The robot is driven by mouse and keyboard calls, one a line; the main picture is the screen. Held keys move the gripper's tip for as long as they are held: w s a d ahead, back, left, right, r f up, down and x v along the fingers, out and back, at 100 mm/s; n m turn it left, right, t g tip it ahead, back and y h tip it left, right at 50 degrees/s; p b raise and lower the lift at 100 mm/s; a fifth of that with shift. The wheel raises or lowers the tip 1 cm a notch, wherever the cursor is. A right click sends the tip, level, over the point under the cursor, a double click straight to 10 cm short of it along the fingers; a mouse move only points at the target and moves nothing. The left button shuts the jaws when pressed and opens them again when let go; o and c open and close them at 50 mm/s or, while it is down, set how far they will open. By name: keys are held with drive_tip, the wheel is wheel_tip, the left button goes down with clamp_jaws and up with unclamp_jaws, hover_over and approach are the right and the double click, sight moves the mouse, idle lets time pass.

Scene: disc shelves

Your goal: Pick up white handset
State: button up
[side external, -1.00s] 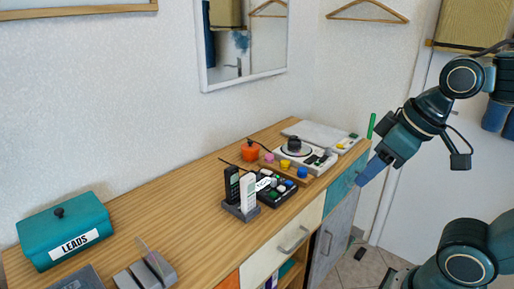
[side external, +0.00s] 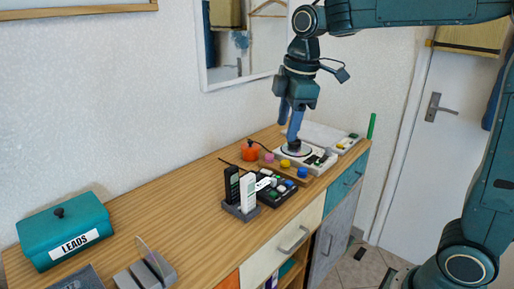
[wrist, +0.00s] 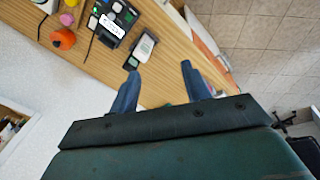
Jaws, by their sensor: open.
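The white handset (side external: 248,191) stands upright in a small grey stand (side external: 239,212), to the right of a black handset (side external: 231,184). In the wrist view the white handset (wrist: 147,44) is seen from above, just beyond my fingertips and slightly left of the midpoint between them. My gripper (side external: 288,132) is open and empty, pointing down. In the side view it overlaps the white disc player (side external: 319,164), up and to the right of the handset and apart from it. In the wrist view both blue fingers of my gripper (wrist: 160,69) show.
A black button box (side external: 270,197) with a white label sits just behind the stand. An orange pot (side external: 250,151) and coloured knobs are farther back. A teal LEADS box (side external: 64,232) stands at the left. The wooden top (side external: 175,207) between is clear.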

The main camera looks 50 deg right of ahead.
sight(248, 176)
drive_tip(key=w+f+n+g, duration=0.2)
drive_tip(key=w+f+n, duration=0.4)
drive_tip(key=w, duration=0.6)
drive_tip(key=shift+w+a+f+n, duration=0.15)
drive_tip(key=shift+f+n, duration=0.2)
drive_tip(key=shift+n, duration=0.15)
drive_tip(key=shift+f, duration=4.3)
drive_tip(key=shift+f, duration=0.1)
drive_tip(key=shift+f, duration=2.5)
drive_tip(key=shift+c, duration=0.5)
clamp_jaws()
